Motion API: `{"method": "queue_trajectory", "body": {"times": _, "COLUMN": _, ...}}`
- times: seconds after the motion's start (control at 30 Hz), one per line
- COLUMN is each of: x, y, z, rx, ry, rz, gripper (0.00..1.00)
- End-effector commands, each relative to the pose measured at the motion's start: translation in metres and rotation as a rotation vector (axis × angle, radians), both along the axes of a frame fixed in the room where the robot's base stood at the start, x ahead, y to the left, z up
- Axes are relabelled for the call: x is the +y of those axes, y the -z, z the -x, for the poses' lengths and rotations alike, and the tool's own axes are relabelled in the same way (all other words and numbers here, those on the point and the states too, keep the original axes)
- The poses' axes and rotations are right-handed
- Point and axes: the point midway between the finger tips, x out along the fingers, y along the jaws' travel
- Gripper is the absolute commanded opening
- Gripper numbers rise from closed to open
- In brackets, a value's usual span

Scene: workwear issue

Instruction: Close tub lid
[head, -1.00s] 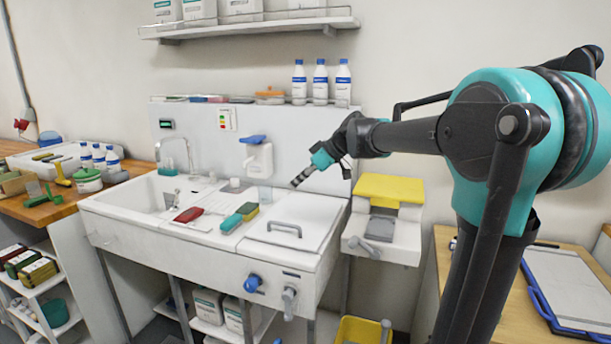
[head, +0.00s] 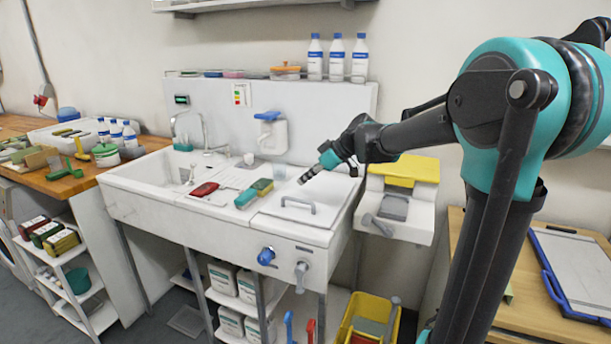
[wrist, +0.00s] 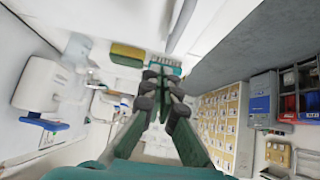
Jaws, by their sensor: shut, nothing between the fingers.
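The white lid panel (head: 325,192) with a grey bar handle (head: 298,204) lies about flat over the right part of the white sink unit. I cannot tell whether its edges sit fully down. My gripper (head: 304,179) is shut and empty, pointing down-left over the panel's back part, behind the handle in the head view. I cannot tell whether it touches. In the wrist view the dark fingertips (wrist: 160,88) are together with nothing between them.
A white jug with a blue top (head: 271,132) is behind. A yellow-topped unit (head: 407,170) stands to the right. Bottles (head: 337,58) line the ledge.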

Motion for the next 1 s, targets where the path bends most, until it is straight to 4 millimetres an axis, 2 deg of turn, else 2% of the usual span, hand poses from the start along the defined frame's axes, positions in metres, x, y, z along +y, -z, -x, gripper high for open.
{"method": "queue_trajectory", "body": {"times": 0.2, "x": 0.005, "y": 0.036, "z": 0.014, "rx": -0.115, "ry": -0.003, "rz": 0.041, "gripper": 0.0}}
{"method": "queue_trajectory", "body": {"times": 0.4, "x": 0.006, "y": 0.052, "z": 0.018, "rx": -0.17, "ry": -0.001, "rz": 0.062, "gripper": 0.0}}
{"method": "queue_trajectory", "body": {"times": 0.8, "x": 0.006, "y": 0.055, "z": 0.02, "rx": -0.17, "ry": -0.006, "rz": 0.07, "gripper": 0.0}}
{"method": "queue_trajectory", "body": {"times": 1.0, "x": 0.013, "y": 0.039, "z": 0.016, "rx": -0.173, "ry": -0.005, "rz": 0.066, "gripper": 0.0}}
